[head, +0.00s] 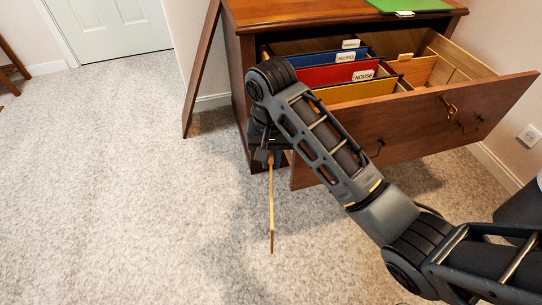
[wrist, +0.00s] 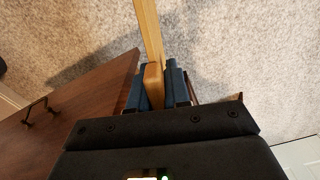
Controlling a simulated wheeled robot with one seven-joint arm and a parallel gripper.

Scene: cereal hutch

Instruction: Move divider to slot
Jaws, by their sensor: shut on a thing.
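My gripper (head: 267,157) is shut on a thin wooden divider (head: 271,205), left of the open drawer (head: 420,125) and over the carpet. In the head view the divider hangs below the gripper, seen nearly edge-on as a narrow upright strip. In the wrist view the fingers (wrist: 154,88) clasp its light wood, and the divider (wrist: 148,30) runs away toward the top edge. The drawer holds blue, red (head: 338,74) and yellow (head: 355,92) labelled folders and pale wooden partitions (head: 415,70) at the right. I cannot make out the slot; my arm covers part of the drawer.
The hutch (head: 290,14) bears a green flat thing (head: 410,5) on top. A brown board (head: 200,70) leans at its left side. The drawer front with handles juts out at right. Carpet (head: 110,180) at left is clear.

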